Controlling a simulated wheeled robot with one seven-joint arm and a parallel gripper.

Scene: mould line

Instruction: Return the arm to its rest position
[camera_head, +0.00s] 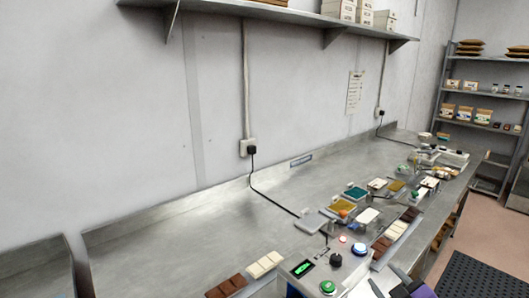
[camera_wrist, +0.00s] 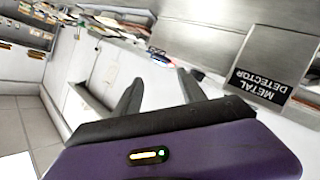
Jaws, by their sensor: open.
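My gripper (camera_wrist: 160,88) shows in the wrist view as two dark fingers spread apart on a purple body. It is open, with nothing between the fingers. In the head view, part of my gripper (camera_head: 405,284) shows at the bottom edge, right of the control box, in front of the counter. Its fingertips are hard to make out there.
A steel counter (camera_head: 160,240) runs along the wall. A control box (camera_head: 318,268) with a green display stands near its front. Brown and white chocolate bars (camera_head: 226,287) lie beside it. A metal detector sign (camera_wrist: 262,84) shows in the wrist view. Shelving (camera_head: 480,88) stands at right.

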